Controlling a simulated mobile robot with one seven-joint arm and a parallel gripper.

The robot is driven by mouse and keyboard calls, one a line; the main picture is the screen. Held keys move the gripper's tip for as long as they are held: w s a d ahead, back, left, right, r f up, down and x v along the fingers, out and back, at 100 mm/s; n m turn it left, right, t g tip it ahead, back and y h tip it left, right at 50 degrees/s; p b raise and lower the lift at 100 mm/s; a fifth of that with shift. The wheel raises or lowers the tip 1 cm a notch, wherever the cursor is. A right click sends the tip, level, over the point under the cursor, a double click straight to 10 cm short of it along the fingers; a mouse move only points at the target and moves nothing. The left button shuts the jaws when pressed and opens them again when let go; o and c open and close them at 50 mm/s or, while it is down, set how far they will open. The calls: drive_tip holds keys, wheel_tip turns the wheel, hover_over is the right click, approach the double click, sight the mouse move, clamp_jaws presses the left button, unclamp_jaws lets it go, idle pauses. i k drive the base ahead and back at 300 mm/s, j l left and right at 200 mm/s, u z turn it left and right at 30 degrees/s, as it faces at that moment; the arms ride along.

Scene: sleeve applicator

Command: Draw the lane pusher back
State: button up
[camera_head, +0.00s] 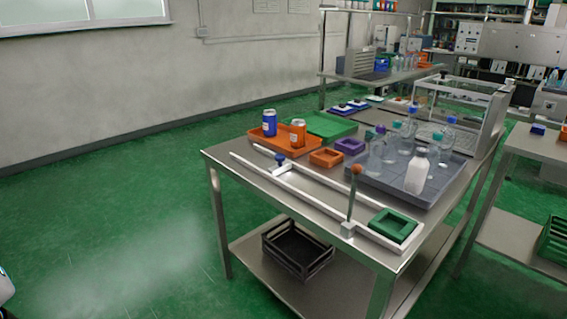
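A lane of two white rails (318,203) runs along the front of the steel table, from its left end to its right corner. What looks like the lane pusher (280,162), a blue knob on a white crosspiece, sits between the rails toward the left end. A green square sleeve (393,225) lies at the right end of the lane, well apart from the pusher. An upright lever with an orange-brown ball (357,169) stands on a pale block (347,229) at the front rail. My gripper is not in view.
Behind the lane are an orange tray (262,142) with blue and orange cans, orange (326,157) and purple (350,146) square sleeves, and a grey tray (371,179) of several bottles. A black crate (298,250) sits on the lower shelf. Green floor left of the table is clear.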

sight(282, 167)
drive_tip(key=i+l+z, duration=0.15)
drive_tip(key=i, duration=0.4)
drive_tip(key=i+l+z, duration=0.15)
drive_tip(key=i, duration=0.4)
